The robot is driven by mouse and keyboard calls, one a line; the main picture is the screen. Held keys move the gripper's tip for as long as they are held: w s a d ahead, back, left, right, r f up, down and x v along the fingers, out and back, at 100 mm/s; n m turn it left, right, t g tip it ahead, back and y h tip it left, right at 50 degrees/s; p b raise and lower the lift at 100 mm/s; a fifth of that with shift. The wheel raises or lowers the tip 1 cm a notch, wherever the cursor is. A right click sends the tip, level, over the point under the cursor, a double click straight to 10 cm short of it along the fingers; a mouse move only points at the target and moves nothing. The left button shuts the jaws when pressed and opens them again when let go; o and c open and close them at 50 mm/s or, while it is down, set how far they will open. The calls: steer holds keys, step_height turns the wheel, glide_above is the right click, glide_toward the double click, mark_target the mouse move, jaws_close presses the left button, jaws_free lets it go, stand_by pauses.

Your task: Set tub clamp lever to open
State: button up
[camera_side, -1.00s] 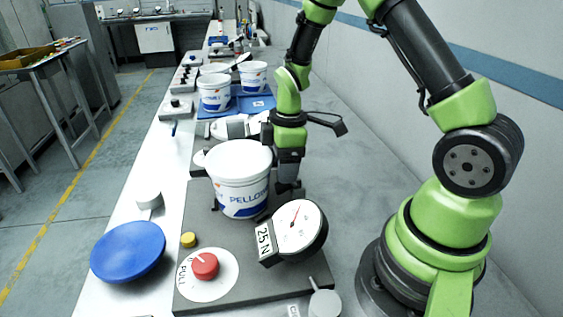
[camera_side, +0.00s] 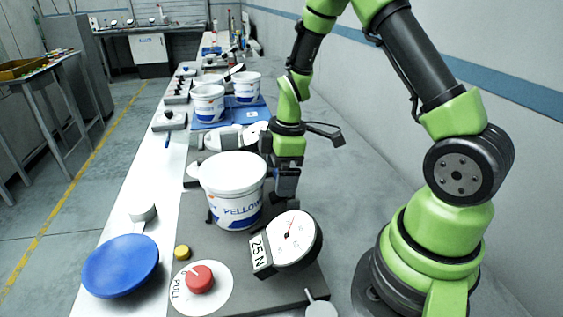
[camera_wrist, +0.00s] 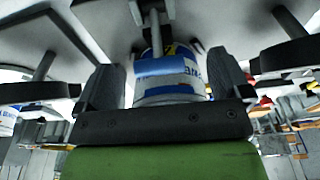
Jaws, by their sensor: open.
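The white tub (camera_side: 236,208) with blue lettering stands upright on the dark grey fixture plate (camera_side: 222,248), lid on. My gripper (camera_side: 284,190) is open, pointing down close to the tub's right side. In the wrist view, the two dark fingers (camera_wrist: 168,85) stand apart with the tub's blue and white label (camera_wrist: 170,68) between them. A narrow grey upright piece (camera_wrist: 156,38) shows in front of the label. I cannot tell whether it is the clamp lever, or its setting. The tub and gripper hide part of the plate in the side view.
A dial gauge marked 25 N (camera_side: 288,240) stands just in front of my gripper. A red pull knob (camera_side: 199,279), yellow button (camera_side: 182,252) and blue disc (camera_side: 120,265) are nearer. More tubs (camera_side: 208,103) stand behind. The grey surface right of the gripper is clear.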

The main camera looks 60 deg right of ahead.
step_height(320, 180, up, 10)
steer(key=s+d, duration=0.1)
steer(key=shift+f, duration=0.2)
steer(key=shift+m, duration=0.4)
steer(key=c, duration=0.7)
steer(key=shift+m, duration=0.8)
steer(key=c, duration=0.3)
steer(key=m, duration=0.2)
steer(key=shift+m, duration=0.3)
steer(key=shift+c, duration=1.2)
steer(key=f+m, duration=0.3)
steer(key=m, duration=0.1)
steer(key=f+m, duration=0.3)
steer(key=m, duration=0.1)
steer(key=w+a+f+m, duration=0.1)
steer(key=f+m, duration=0.2)
steer(key=m, duration=0.2)
steer(key=shift+f, duration=0.4)
